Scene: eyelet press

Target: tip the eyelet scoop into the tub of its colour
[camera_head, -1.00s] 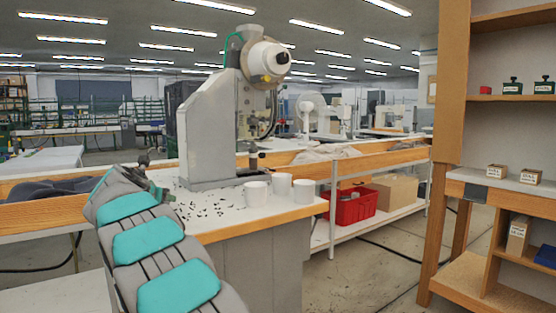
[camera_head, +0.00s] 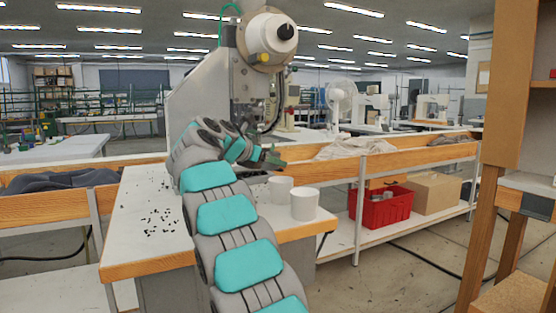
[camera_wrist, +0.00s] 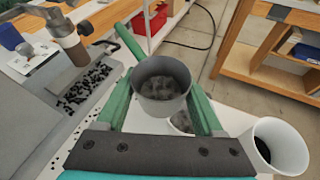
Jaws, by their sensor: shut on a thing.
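My gripper (camera_wrist: 161,82) is shut on the scoop (camera_wrist: 163,108), a grey round cup with a green handle running to the upper left in the wrist view. Dark grey eyelets lie in the cup, which looks about level. A tub (camera_wrist: 182,122) is partly hidden under the scoop. A white tub (camera_wrist: 296,147) with something black inside stands apart at the lower right. In the head view, two white tubs show, the front one (camera_head: 304,205) and one behind it (camera_head: 279,190); my arm hides what is to their left. My gripper (camera_head: 272,160) is above and behind them there.
The eyelet press (camera_head: 262,45) rises behind my arm. Loose black eyelets (camera_head: 160,220) are scattered on the white bench (camera_head: 130,232). A red crate (camera_head: 381,205) stands on the low shelf at right. A wooden shelf unit (camera_head: 508,120) stands at the far right.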

